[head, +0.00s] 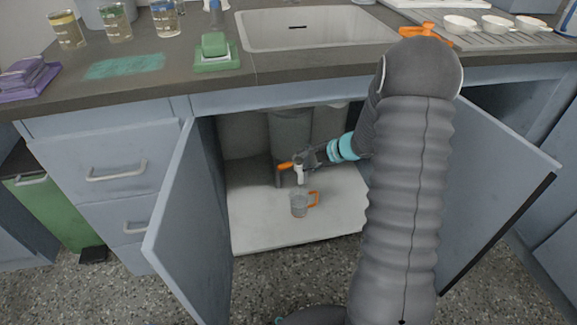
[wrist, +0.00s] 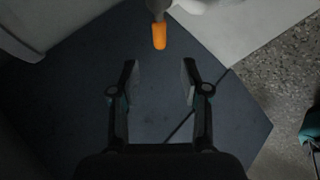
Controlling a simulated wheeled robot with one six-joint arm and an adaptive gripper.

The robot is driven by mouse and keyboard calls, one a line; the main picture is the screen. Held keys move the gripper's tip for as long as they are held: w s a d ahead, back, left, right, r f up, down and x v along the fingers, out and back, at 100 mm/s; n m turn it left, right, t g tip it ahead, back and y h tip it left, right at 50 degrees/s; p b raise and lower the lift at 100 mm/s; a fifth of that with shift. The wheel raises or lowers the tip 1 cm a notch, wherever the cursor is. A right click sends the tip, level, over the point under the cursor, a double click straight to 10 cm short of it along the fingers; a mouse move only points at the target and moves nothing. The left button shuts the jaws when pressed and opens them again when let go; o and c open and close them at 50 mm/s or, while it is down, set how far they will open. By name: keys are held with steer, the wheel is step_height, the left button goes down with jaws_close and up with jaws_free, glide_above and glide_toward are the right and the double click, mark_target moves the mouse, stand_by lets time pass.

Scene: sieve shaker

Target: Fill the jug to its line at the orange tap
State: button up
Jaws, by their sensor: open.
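The clear jug (head: 299,205) with an orange handle stands upright on the white floor of the open cupboard under the sink. I cannot make out its line or any water in it. The tap (head: 300,175) has a pale spout just above the jug and an orange lever (head: 285,165) pointing left. The lever also shows at the top of the wrist view (wrist: 159,36). My gripper (head: 306,160) is inside the cupboard beside the tap. In the wrist view its fingers (wrist: 160,80) are open and empty, with the lever beyond their tips.
Cupboard doors stand open at left (head: 180,215) and right (head: 485,190), with my arm between them. A grey container (head: 289,128) stands behind the tap. The sink (head: 310,30) and worktop are above. Another orange item (head: 426,30) is partly hidden behind my arm.

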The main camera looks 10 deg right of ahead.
mark_target(286, 165)
steer(key=b+x, duration=0.1)
steer(key=x, duration=0.8)
steer(key=shift+w, duration=0.1)
jaws_close()
